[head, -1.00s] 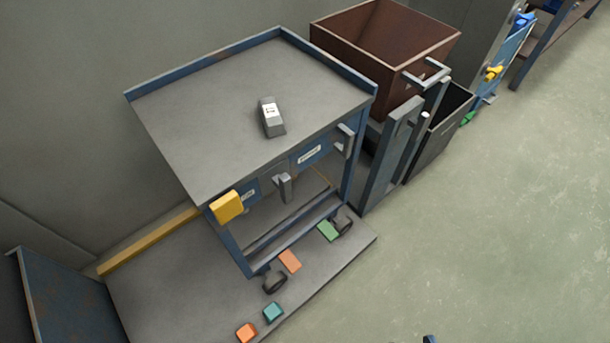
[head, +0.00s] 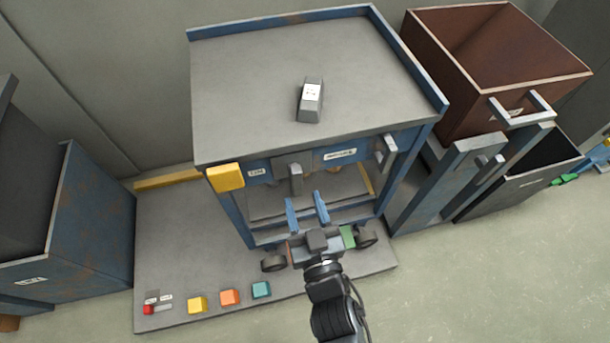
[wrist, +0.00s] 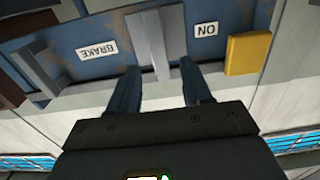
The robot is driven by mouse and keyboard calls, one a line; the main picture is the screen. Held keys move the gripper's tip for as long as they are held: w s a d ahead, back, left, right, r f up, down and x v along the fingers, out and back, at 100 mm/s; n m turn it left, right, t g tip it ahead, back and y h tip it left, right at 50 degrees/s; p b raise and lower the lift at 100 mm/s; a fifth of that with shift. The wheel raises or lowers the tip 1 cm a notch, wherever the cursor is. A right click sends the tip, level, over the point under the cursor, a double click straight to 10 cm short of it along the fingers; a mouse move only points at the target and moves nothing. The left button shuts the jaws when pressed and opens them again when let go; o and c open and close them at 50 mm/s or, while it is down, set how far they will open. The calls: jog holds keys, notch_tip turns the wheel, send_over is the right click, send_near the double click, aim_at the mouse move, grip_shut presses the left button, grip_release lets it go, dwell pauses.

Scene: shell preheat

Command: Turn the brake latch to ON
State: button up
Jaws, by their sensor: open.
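The brake latch (head: 296,179) is a grey upright bar on the front panel of the blue-framed cart (head: 250,95). In the wrist view, which looks inverted, the latch (wrist: 149,38) stands between the "BRAKE" label (wrist: 97,48) and the "ON" label (wrist: 206,29). The latch does not point at the "ON" label; it stands about upright. My gripper (head: 304,199) is open with blue fingers, in front of the panel and just below the latch in the head view. In the wrist view the latch lies between the lines of the fingers (wrist: 159,72); no contact is clear.
A yellow block (head: 225,177) sits at the panel's left corner. A grey handle (head: 386,152) sticks out at the right. A grey labelled block (head: 310,99) lies on the cart top. A brown bin (head: 495,65) stands right, a blue bin (head: 85,225) left. Coloured blocks line the platform (head: 180,255).

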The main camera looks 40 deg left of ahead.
aim_at(298, 184)
jog(key=b+x, duration=0.1)
jog(key=x, duration=0.5)
jog(key=shift+w+a, duration=0.25)
jog(key=shift+c, duration=0.2)
grip_shut()
